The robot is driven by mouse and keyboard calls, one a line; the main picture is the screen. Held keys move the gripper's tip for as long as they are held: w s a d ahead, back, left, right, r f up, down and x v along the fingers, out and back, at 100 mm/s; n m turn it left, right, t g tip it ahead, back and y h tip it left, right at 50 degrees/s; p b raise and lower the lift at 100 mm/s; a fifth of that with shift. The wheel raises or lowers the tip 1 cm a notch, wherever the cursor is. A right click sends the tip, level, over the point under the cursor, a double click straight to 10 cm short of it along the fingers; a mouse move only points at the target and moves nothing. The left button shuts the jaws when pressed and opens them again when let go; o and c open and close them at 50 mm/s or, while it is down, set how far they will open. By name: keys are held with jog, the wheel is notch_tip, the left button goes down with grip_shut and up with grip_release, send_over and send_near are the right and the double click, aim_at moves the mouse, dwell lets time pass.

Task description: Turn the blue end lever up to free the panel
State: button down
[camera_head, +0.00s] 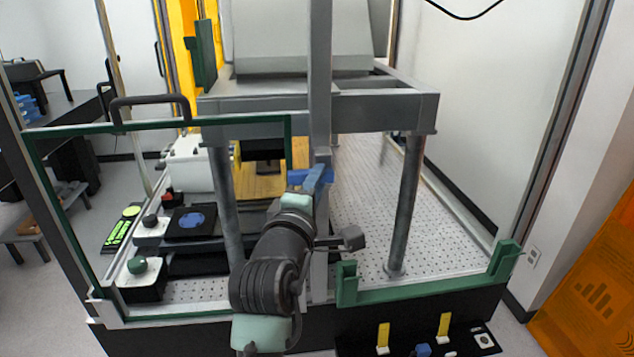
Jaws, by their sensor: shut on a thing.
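The panel (210,122) is a clear sheet in a dark green frame with a black handle (150,98) on its top edge, upright across the front left of the machine. My gripper (309,187) is shut on the blue lever. The fingertips are small and partly hidden by my wrist, so the exact grip and the lever's angle are hard to tell.
The grey middle post (320,80) stands right beside my gripper. A grey frame table (390,112) overhangs behind. A green bracket rail (430,289) edges the front right. A perforated bench (370,215) lies open at right. A black tray (400,343) holds small yellow-tabbed parts at the bottom.

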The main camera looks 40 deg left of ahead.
jog(key=shift+r+p, duration=0.1)
jog(key=shift+p, duration=0.2)
jog(key=shift+w+d+r+m+g+y+p, duration=0.25)
jog(key=shift+m+g+p, duration=0.9)
jog(key=shift+m+p, duration=0.8)
jog(key=shift+w+d+r+m+g+y+p, duration=0.15)
jog(key=shift+r+m+g+y+p, duration=0.15)
jog(key=shift+m+g+p, duration=1.6)
jog(key=shift+w+d+r+m+g+y+p, duration=0.15)
jog(key=shift+m+g+y+p, duration=0.25)
jog(key=shift+m+p, duration=1.55)
jog(key=shift+m+b, duration=0.7)
jog(key=shift+m, duration=0.1)
jog(key=c, duration=0.7)
grip_release()
